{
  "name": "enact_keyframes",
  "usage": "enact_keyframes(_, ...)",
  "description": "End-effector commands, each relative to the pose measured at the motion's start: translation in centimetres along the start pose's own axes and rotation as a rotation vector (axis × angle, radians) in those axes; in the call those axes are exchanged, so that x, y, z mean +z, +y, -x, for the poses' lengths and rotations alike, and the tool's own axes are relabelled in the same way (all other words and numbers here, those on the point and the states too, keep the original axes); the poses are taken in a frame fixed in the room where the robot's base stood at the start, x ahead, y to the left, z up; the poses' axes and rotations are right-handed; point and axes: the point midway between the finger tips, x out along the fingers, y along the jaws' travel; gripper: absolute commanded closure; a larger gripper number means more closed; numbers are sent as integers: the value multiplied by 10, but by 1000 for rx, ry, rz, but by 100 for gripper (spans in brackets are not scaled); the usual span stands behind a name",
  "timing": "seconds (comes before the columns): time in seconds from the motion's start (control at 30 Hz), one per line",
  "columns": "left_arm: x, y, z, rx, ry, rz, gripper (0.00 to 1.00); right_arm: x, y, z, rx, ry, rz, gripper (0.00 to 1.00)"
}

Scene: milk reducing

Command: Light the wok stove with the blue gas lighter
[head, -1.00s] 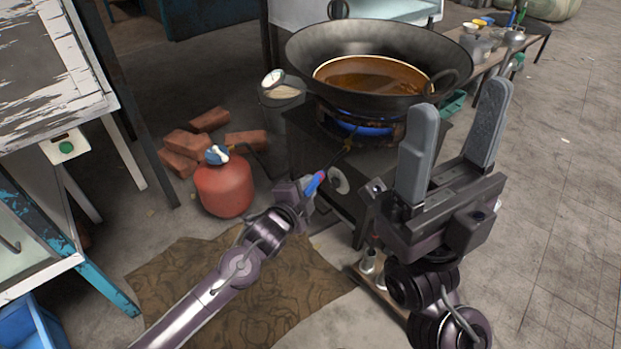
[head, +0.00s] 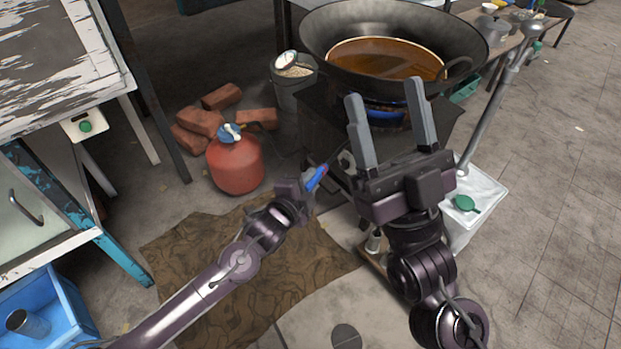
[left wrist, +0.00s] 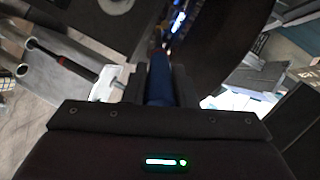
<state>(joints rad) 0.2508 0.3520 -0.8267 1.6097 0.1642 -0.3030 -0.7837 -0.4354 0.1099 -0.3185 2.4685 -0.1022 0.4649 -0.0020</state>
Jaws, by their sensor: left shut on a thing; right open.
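A black wok (head: 390,50) holding brown liquid sits on the dark wok stove (head: 322,125) at the top centre of the head view. A blue glow (head: 385,112) shows at the burner under the wok. My left gripper (head: 312,184) is shut on the blue gas lighter (head: 317,178), beside the stove's near left side and below burner height. In the left wrist view the lighter (left wrist: 159,88) lies between the fingers; its tip is hard to make out against the dark background. My right gripper (head: 391,128) is open and empty, in front of the stove, hiding part of it.
A red gas cylinder (head: 234,165) with a blue valve stands left of the stove, near loose bricks (head: 200,120) and a bucket (head: 293,82). A brown mat (head: 280,265) lies on the floor. A white box with a green part (head: 480,205) stands right of my right gripper.

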Motion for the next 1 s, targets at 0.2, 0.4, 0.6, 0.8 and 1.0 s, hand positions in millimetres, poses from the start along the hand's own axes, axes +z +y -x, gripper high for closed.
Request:
enact_keyframes(0.2, 0, 0, 5, -1, 1, 1, 98, 22, 0, 4, 3, -112, -4, 42)
enact_keyframes(0.4, 0, 0, 9, -2, 0, 0, 98, 42, 0, 10, 5, -212, -7, 42)
enact_keyframes(0.6, 0, 2, 13, -1, 0, 0, 98, 61, -1, 18, 8, -311, -12, 42)
enact_keyframes(0.8, 1, 3, 16, -1, 1, 0, 98, 78, -2, 28, 9, -405, -16, 42)
enact_keyframes(1.0, 1, 3, 20, -1, 1, 0, 98, 95, -3, 39, 10, -500, -20, 42)
